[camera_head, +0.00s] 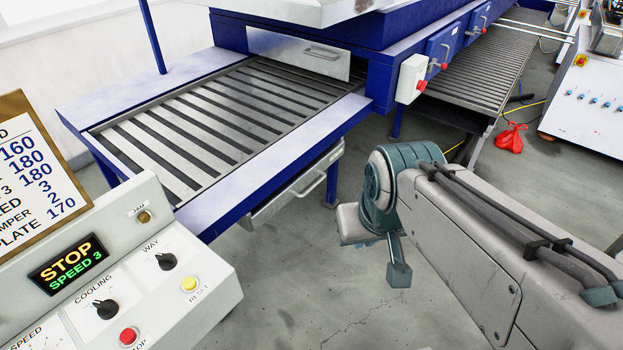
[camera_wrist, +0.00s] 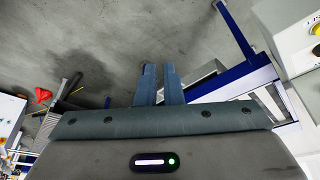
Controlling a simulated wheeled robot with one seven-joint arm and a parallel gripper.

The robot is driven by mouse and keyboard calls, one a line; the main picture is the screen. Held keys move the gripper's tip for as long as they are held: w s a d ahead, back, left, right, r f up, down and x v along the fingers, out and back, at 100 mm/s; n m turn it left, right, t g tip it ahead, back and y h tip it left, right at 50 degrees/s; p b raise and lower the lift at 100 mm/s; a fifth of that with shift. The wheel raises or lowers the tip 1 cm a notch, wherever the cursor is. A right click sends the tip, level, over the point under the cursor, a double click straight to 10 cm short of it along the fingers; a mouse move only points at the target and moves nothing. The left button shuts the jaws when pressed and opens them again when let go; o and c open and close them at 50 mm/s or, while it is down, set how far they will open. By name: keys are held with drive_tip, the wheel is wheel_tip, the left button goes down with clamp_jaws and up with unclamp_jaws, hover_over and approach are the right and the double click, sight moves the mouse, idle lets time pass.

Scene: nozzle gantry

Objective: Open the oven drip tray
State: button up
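The drip tray (camera_head: 290,193) is a flat grey metal drawer under the conveyor's blue side rail, with a bar handle (camera_head: 309,184) on its long front. It sits under the rail and appears pushed in. My gripper (camera_head: 398,272) hangs over the floor to the right of the tray, apart from it; its body is partly hidden by my arm. In the wrist view, my gripper's two blue-grey fingers (camera_wrist: 159,67) have a narrow gap between them with nothing in it. A pale metal surface beside the fingers there may be the tray, but I cannot tell.
The slatted conveyor (camera_head: 195,118) with its blue frame (camera_head: 262,165) stands above the tray. A control panel (camera_head: 140,270) fills the lower left. A blue leg (camera_head: 333,182) stands near the tray's right end. A red bag (camera_head: 510,139) lies farther back. Floor before the tray is clear.

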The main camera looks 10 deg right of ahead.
drive_tip(key=o, duration=0.4)
drive_tip(key=shift+w+f, duration=0.15)
drive_tip(key=shift+f, duration=0.05)
drive_tip(key=shift+c, duration=0.2)
drive_tip(key=w+a+f+m+g+y+b, duration=0.1)
drive_tip(key=w+a+f+y+b, duration=0.3)
drive_tip(key=w+f+b, duration=0.55)
drive_tip(key=m+t+y+b, duration=0.7)
drive_tip(key=m+t+b, duration=0.15)
drive_tip(key=b, duration=0.65)
approach(317, 182)
drive_tip(key=x, duration=1)
drive_tip(key=shift+a+f, duration=0.1)
drive_tip(key=shift+f, duration=0.25)
clamp_jaws()
